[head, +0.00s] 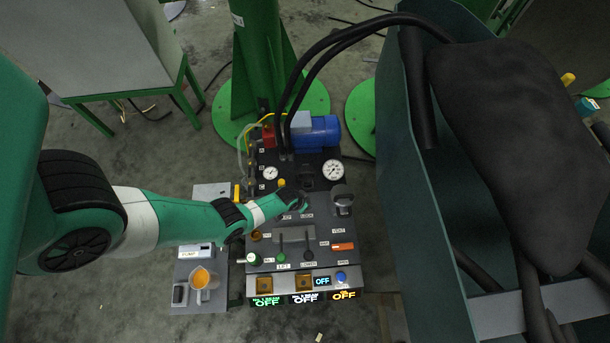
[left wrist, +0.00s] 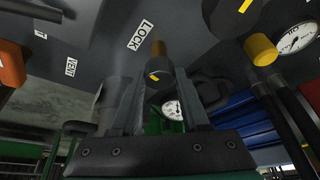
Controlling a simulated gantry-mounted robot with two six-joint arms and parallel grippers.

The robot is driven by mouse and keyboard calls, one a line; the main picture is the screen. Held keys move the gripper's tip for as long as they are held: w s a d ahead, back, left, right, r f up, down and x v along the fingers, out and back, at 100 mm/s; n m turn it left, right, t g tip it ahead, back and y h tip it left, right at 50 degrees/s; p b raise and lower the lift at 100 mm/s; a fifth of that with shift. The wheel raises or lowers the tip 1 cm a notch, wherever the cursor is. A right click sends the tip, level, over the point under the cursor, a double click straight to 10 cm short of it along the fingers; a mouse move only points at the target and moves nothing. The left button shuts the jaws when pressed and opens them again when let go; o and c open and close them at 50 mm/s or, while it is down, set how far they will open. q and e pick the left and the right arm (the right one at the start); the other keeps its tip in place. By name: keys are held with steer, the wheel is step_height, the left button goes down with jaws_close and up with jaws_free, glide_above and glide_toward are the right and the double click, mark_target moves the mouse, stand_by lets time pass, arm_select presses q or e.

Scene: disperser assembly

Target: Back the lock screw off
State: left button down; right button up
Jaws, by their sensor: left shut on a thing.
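The lock screw (left wrist: 158,72) shows in the left wrist view as a dark round knob with a yellow mark and a brass-coloured shank. It stands beside the white LOCK label (left wrist: 140,35) on the dark panel. My left gripper (left wrist: 160,82) is shut on it, with one finger on each side of the knob. In the head view my left gripper (head: 301,203) reaches in from the left over the upper middle of the control panel (head: 262,222), and it hides the screw there. My right gripper is not in view.
The panel carries a pressure gauge (head: 333,170), a metal knob (head: 342,200), levers and lit displays. A blue motor (head: 318,132) sits behind it. A large green frame (head: 425,215) rises close on the right.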

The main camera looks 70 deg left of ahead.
arm_select(q)
steer(key=n+b, duration=0.1)
steer(key=n, duration=0.1)
steer(key=shift+d+f+n+g+y, duration=0.1)
steer(key=shift+f+n+g+y, duration=0.05)
steer(key=shift+n+g+y, duration=0.2)
steer(key=n+b, duration=0.1)
steer(key=n, duration=0.1)
steer(key=n+g+y+b, duration=0.1)
steer(key=n, duration=0.1)
steer(key=shift+w+n+b, duration=0.2)
steer(key=shift+n+b, duration=0.05)
steer(key=shift+b, duration=0.05)
steer(key=shift+d+n+g+y, duration=0.1)
steer(key=shift+n+g+y, duration=0.25)
steer(key=shift+n, duration=0.55)
steer(key=shift+r+n+g, duration=0.2)
steer(key=shift+n+g, duration=0.1)
steer(key=shift+n, duration=0.2)
steer(key=shift+w+n+g, duration=0.1)
steer(key=shift+n+g, duration=0.3)
steer(key=shift+n, duration=0.5)
steer(key=shift+w+f+n+g+b, duration=0.15)
steer(key=shift+n+g+b, duration=0.2)
steer(key=shift+n, duration=0.85)
steer(key=shift+n+g+b, duration=0.45)
steer(key=shift+n+b, duration=0.2)
steer(key=shift+n, duration=0.55)
